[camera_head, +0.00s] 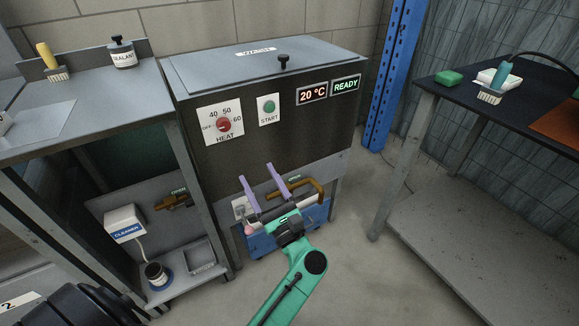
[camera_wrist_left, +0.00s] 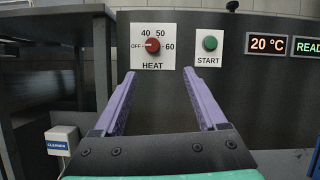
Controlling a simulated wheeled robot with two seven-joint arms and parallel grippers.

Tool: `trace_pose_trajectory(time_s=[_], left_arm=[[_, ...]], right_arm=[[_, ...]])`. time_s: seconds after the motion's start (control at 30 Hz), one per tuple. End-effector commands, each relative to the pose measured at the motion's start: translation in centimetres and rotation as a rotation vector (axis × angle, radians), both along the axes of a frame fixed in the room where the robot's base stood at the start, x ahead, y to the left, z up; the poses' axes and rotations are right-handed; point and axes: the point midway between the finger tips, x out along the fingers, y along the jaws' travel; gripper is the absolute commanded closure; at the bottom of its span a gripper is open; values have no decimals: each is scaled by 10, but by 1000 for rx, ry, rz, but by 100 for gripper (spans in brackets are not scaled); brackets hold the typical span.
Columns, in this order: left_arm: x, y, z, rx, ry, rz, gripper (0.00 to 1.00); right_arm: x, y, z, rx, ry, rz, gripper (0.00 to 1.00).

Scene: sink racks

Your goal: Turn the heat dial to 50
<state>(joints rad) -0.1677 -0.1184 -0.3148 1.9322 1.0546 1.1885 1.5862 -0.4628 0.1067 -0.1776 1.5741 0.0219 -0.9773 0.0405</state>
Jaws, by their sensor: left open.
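The red heat dial (camera_head: 224,125) sits on a white plate on the dark front of the heater box, with OFF, 40, 50 and 60 printed around it. In the left wrist view the dial (camera_wrist_left: 152,45) has its pale mark toward OFF, at the left. My left gripper (camera_head: 256,172) has two purple fingers, open and empty. It is below and a little right of the dial, apart from it. In the left wrist view the fingertips (camera_wrist_left: 160,72) sit below the dial plate, on either side of it. My right gripper is not in view.
A green START button (camera_head: 269,107) is right of the dial. The displays read 20 °C (camera_head: 312,93) and READY (camera_head: 345,86). The lid (camera_head: 262,67) is closed. A blue post (camera_head: 391,75) and a dark table (camera_head: 455,95) stand right; a grey bench (camera_head: 90,110) stands left.

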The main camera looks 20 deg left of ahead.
Motion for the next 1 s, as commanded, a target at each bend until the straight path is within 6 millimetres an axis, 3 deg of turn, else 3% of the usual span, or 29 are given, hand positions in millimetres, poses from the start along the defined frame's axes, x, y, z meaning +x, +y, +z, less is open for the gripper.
trace_pose_trajectory(time_s=[0.17,0.6,0.77,1.0], left_arm=[[1,19,14,-72,-75,15,26],[52,106,55,-64,-69,13,26],[61,120,60,-66,-67,12,26],[61,122,59,-66,-66,12,26]], right_arm=[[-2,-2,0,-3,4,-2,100],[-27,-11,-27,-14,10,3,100],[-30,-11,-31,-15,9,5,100],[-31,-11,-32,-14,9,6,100]])
